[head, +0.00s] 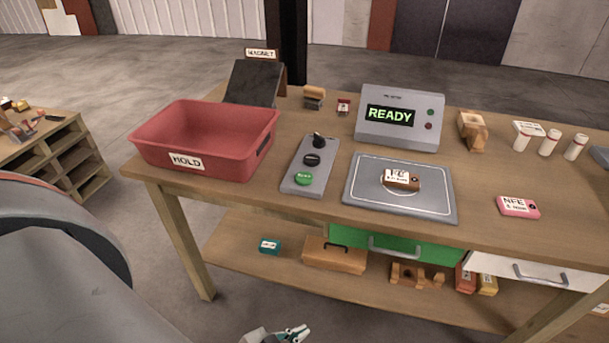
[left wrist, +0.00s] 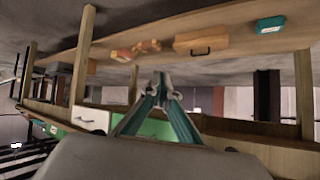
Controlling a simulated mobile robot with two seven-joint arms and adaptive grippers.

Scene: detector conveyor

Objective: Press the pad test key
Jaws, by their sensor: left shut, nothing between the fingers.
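A grey key box (head: 311,165) lies on the bench, with a green round key (head: 304,178) at its near end, a dark round key (head: 312,159) in the middle and a black knob (head: 319,140) at the far end. Their labels are too small to read. The grey pad (head: 434,205) lies to its right with a brown block labelled FE (head: 401,178) on it. My left gripper (head: 296,334) is low at the bottom edge, in front of the bench and well below the keys. It is shut and empty, and shows in the left wrist view (left wrist: 161,78). My right gripper is out of view.
A red HOLD bin (head: 188,112) stands left of the key box. A detector unit (head: 399,123) reading READY stands behind the pad. A pink NFE block (head: 518,207) lies at right. A green drawer (head: 420,246) and lower shelf (head: 225,236) lie under the bench top.

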